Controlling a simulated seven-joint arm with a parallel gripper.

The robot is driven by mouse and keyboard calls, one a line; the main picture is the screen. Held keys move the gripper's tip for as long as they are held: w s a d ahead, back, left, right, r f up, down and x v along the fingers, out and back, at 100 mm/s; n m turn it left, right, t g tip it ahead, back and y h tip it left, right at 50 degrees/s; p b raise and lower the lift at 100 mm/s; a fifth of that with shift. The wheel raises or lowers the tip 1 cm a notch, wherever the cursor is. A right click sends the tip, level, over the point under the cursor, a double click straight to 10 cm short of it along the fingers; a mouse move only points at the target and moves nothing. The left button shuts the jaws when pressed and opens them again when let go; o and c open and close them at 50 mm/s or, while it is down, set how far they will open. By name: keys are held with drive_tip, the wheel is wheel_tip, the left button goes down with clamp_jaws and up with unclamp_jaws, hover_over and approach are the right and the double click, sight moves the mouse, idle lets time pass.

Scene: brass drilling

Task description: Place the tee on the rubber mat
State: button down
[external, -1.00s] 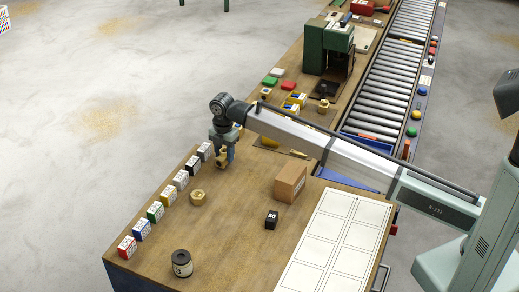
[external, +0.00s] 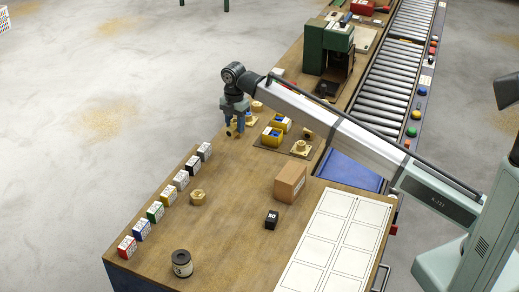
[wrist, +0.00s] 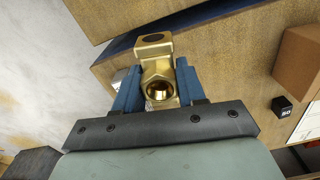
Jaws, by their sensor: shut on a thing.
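My gripper (external: 236,128) is over the far left part of the wooden bench, shut on the brass tee. In the wrist view the tee (wrist: 155,65) sits between the blue fingers of my gripper (wrist: 156,85), with one round opening facing the camera and another end reaching out past the fingertips. In the external view the tee is small and partly hidden by the fingers. A thin dark sheet (external: 262,144) lies under a yellow bin right of my gripper; I cannot tell whether it is the rubber mat.
A row of small coloured boxes (external: 181,180) lines the left edge. A cardboard box (external: 290,183) and black cube (external: 272,219) stand nearer.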

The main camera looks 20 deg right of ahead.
drive_tip(key=w+d+f+m, duration=0.25)
drive_tip(key=w+d, duration=0.25)
drive_tip(key=d, duration=0.9)
drive_tip(key=w+d+f+m, duration=0.2)
drive_tip(key=w+d+m, duration=0.25)
drive_tip(key=d, duration=0.85)
drive_tip(key=w+d+f+m, duration=0.2)
drive_tip(key=w+d, duration=0.4)
drive_tip(key=d, duration=0.8)
drive_tip(key=shift+w+d+f+m, duration=0.1)
drive_tip(key=shift+f+m, duration=1.65)
drive_tip(key=shift+m, duration=2.4)
drive_tip(key=shift+d+f+m, duration=0.1)
drive_tip(key=shift+f+m, duration=1.6)
drive_tip(key=shift+m, duration=2.4)
drive_tip(key=shift+w+f+m, duration=0.1)
drive_tip(key=shift+f+m, duration=1.65)
drive_tip(key=shift+m, duration=2.4)
drive_tip(key=shift+s+f, duration=0.1)
drive_tip(key=c, duration=0.7)
unclamp_jaws()
drive_tip(key=shift+o, duration=0.2)
